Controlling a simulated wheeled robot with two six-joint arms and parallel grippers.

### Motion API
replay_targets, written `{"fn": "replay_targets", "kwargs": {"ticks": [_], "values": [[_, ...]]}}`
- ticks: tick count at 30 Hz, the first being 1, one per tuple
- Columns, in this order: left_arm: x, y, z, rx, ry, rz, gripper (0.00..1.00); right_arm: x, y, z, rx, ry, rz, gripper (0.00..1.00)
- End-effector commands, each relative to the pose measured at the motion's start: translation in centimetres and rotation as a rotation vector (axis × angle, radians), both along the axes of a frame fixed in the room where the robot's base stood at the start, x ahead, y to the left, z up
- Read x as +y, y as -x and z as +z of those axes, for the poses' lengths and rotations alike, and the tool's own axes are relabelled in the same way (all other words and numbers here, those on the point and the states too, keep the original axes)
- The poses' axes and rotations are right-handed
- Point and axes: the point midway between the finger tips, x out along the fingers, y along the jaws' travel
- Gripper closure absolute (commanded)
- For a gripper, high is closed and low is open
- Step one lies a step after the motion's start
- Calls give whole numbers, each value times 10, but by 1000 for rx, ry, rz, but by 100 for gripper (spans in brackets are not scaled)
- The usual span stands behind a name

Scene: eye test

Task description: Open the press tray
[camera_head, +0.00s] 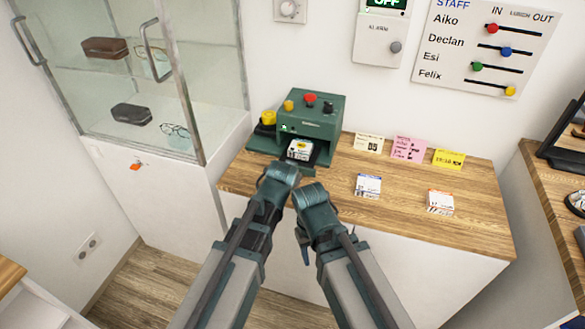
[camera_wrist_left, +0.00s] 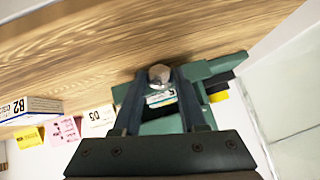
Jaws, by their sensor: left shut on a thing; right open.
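The green press (camera_head: 318,112) stands at the left end of the wooden counter, with colored knobs on top. A small white box (camera_head: 300,149) lies in the opening at its front, on the press tray, which is mostly hidden. The box also shows between my fingers in the left wrist view (camera_wrist_left: 160,98). My left gripper (camera_head: 284,170) is at the front of the press, shut on a rounded grey-brown knob (camera_wrist_left: 159,73) that appears to be the tray's handle. My right gripper (camera_head: 314,192) is open and empty, just right of the left one; its fingertips are hard to make out.
Small boxes (camera_head: 368,185) (camera_head: 440,201) and cards (camera_head: 408,149) lie on the wooden counter (camera_head: 470,215) right of the press. A glass display case (camera_head: 140,80) stands close on the left. A staff board (camera_head: 485,45) hangs on the wall.

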Motion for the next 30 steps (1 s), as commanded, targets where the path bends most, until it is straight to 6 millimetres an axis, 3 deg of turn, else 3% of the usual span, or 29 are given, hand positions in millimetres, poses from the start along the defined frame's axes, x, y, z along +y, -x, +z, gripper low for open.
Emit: {"fn": "replay_targets", "kwargs": {"ticks": [4,13,14,18,30], "values": [[6,18,0,-1,0,0,100,0,0,0,0,0,0,50],[6,18,0,-1,0,0,100,0,0,0,0,0,0,50],[6,18,0,-1,0,0,53,0,0,0,0,0,0,50],[6,18,0,-1,0,0,28,0,0,0,0,0,0,50],[6,19,3,-1,0,0,28,0,0,2,0,0,0,50]]}}
